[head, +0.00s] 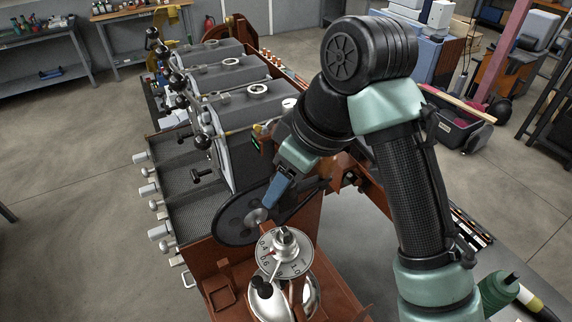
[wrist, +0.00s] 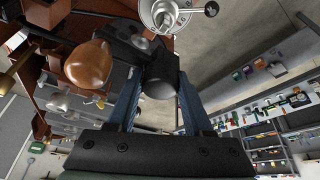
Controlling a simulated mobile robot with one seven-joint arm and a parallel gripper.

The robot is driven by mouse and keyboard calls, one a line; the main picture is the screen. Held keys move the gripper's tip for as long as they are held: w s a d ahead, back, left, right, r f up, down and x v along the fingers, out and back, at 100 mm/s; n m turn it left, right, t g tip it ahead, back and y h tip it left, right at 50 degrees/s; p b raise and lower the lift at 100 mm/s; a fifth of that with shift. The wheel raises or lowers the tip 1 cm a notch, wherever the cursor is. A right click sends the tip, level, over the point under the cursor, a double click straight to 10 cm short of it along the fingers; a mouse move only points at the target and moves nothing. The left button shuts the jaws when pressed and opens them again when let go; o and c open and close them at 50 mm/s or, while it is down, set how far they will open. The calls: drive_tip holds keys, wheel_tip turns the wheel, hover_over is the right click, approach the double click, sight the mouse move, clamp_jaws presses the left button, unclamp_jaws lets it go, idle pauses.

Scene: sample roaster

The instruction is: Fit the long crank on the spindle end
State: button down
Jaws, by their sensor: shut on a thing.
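Several grey roaster drums (head: 228,92) stand in a row behind. Open floor (head: 70,180) lies to the left.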

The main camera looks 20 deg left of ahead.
sight(284, 229)
drive_tip(key=shift+s+r, duration=0.15)
drive_tip(key=shift+s, duration=0.1)
drive_tip(key=shift+w+f, duration=0.2)
drive_tip(key=shift+w, duration=0.25)
drive_tip(key=shift+s+f+b, duration=0.2)
drive_tip(key=shift+f+b, duration=0.2)
drive_tip(key=shift+f, duration=0.1)
drive_tip(key=shift+s+f+b, duration=0.15)
drive_tip(key=shift+f+b, duration=0.2)
drive_tip(key=shift+f, duration=0.1)
drive_tip(key=f+b, duration=0.1)
drive_tip(key=f, duration=0.1)
drive_tip(key=shift+w+f+b, duration=0.3)
drive_tip(key=shift+f+b, duration=0.05)
drive_tip(key=shift+s+f+b, duration=0.15)
drive_tip(key=shift+f+b, duration=0.25)
drive_tip(key=shift+f, duration=0.15)
drive_tip(key=shift+p, duration=0.6)
drive_tip(key=shift+f+b, duration=1.25)
drive_tip(key=shift+f, duration=0.55)
drive_tip(key=shift+c, duration=1.1)
unclamp_jaws()
